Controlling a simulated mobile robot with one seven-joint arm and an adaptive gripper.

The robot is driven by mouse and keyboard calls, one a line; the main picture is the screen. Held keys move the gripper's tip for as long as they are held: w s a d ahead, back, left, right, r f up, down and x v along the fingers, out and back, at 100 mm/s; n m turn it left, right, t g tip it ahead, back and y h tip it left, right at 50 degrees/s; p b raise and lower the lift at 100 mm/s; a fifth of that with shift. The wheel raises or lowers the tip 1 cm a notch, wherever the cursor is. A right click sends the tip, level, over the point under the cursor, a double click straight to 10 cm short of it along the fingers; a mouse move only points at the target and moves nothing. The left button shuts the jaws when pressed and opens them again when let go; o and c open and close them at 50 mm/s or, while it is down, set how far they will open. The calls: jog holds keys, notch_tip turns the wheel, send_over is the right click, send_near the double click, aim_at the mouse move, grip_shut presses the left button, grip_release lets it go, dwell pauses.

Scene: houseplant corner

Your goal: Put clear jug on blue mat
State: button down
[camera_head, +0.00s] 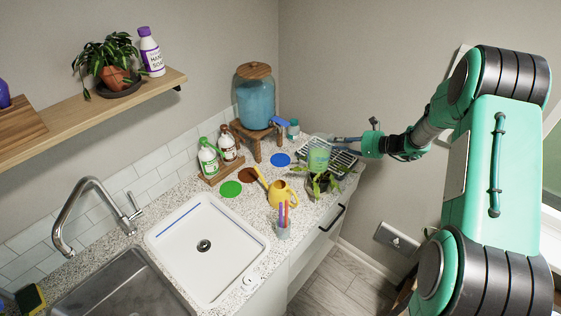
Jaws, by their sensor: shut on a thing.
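The clear jug (319,157), see-through with a greenish tint, is at the back right of the counter, by the wire rack. My gripper (338,140) reaches in from the right and is shut on the jug at its upper right side. I cannot tell whether the jug's base touches the rack or is lifted. The blue mat (280,160) is a flat round disc on the counter, left of the jug, and looks bare.
The dark wire rack (345,161) lies under and right of the jug. A potted plant (318,184) and yellow watering can (283,195) stand in front. A blue dispenser (256,101) on a wooden stand is behind the mat. Green (230,189) and brown (247,175) mats lie left.

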jog(key=w+a+r+m+t+h, duration=0.1)
jog(key=w+a+m+t+h, duration=0.2)
jog(key=w+a, duration=0.2)
jog(key=shift+w+r+m+b, duration=0.2)
jog(key=shift+w+m+b, duration=0.2)
jog(key=shift+w, duration=0.1)
jog(key=shift+a, duration=0.1)
jog(key=shift+f, duration=0.1)
notch_tip(320, 180, down, 14)
jog(key=shift+r+b, duration=0.1)
jog(key=shift+b, duration=0.5)
jog(key=w+a, duration=0.1)
jog(key=w, duration=0.1)
jog(key=w+a, duration=0.4)
jog(key=w, duration=0.1)
jog(key=shift+r, duration=0.1)
jog(key=shift+w, duration=0.3)
jog(key=shift+a, duration=0.1)
